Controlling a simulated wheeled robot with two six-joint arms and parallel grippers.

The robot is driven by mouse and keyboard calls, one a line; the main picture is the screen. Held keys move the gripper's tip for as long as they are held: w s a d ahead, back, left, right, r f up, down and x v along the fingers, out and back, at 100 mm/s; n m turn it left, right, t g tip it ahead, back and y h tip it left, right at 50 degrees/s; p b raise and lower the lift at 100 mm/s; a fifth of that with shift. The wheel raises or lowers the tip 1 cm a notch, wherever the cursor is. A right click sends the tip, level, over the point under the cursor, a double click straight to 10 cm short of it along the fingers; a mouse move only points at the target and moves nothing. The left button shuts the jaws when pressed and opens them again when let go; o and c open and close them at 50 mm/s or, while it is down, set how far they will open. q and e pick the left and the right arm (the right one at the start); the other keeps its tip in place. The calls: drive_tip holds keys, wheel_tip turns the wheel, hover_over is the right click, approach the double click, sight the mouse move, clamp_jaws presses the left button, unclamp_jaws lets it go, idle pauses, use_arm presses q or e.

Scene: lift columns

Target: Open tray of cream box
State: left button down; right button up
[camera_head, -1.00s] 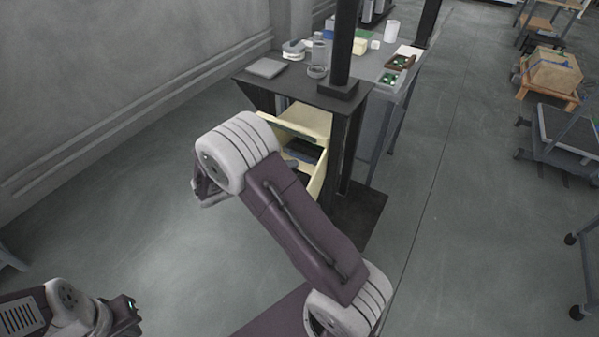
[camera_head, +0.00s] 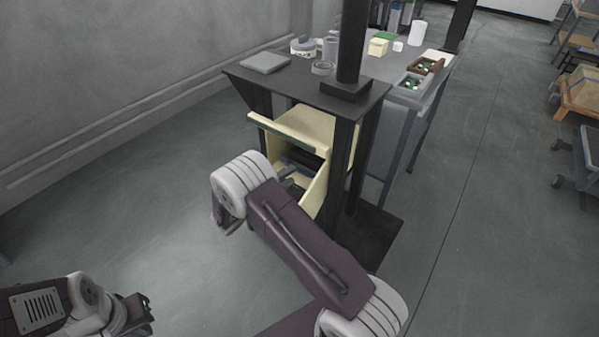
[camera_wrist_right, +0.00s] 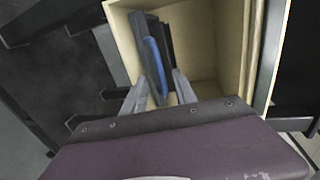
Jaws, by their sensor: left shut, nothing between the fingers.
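The cream box (camera_head: 308,122) stands under the dark table, with a cream tray (camera_head: 316,192) open at its front. The wrist view shows the tray's wall (camera_wrist_right: 122,40) and inside, where a dark object with a blue part (camera_wrist_right: 154,58) lies. My right gripper (camera_wrist_right: 159,76) reaches over the tray; its two grey fingers are spread apart, with the dark object seen between them. I cannot tell if they touch it. In the head view my right wrist hides most of that gripper. My left gripper (camera_head: 148,308) is shut and empty at the lower left, far from the box.
The dark table (camera_head: 300,85) bears a grey flat item (camera_head: 265,62), a tape roll (camera_head: 322,67) and other small things. A black post (camera_head: 352,45) rises from it. A cart with a carton stands at the right. The floor left of the box is clear.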

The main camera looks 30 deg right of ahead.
drive_tip(key=b+x, duration=0.1)
drive_tip(key=x, duration=0.3)
drive_tip(key=shift+w+d+f, duration=0.1)
drive_tip(key=shift+d+f, duration=0.05)
drive_tip(key=shift+d, duration=0.2)
drive_tip(key=shift+w+d, duration=0.15)
drive_tip(key=shift+d, duration=0.15)
clamp_jaws()
idle(0.8)
